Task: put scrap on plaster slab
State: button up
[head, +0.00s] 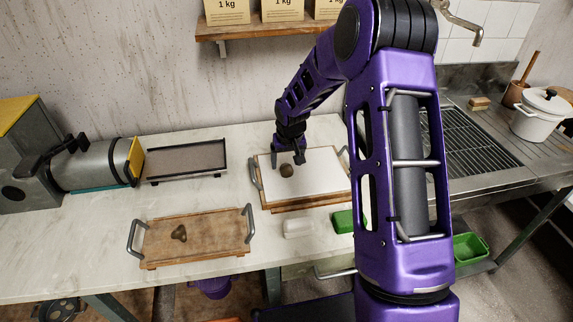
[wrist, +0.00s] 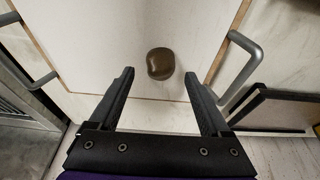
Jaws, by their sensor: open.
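A round, dark brown lump of scrap (head: 287,170) lies on the white plaster slab (head: 325,182), near the slab's left half. It also shows in the wrist view (wrist: 160,63), on the white surface just beyond and between my fingertips. My gripper (head: 287,157) is open over the slab, right by the lump; in the wrist view its two fingers (wrist: 160,75) are spread wide with nothing between them touching the lump. A second brown lump (head: 179,233), shaped more unevenly, lies on the brown board with handles (head: 215,240) at the front left.
A dark-framed tray (head: 186,161) and a grey machine (head: 92,167) stand to the left. A white block (head: 298,228) and a green block (head: 344,221) are in front of the slab. A metal handle (wrist: 241,62) rises beside the slab. A sink drainer (head: 470,140) is at right.

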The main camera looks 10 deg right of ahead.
jog(key=v, duration=1)
jog(key=shift+a, duration=0.1)
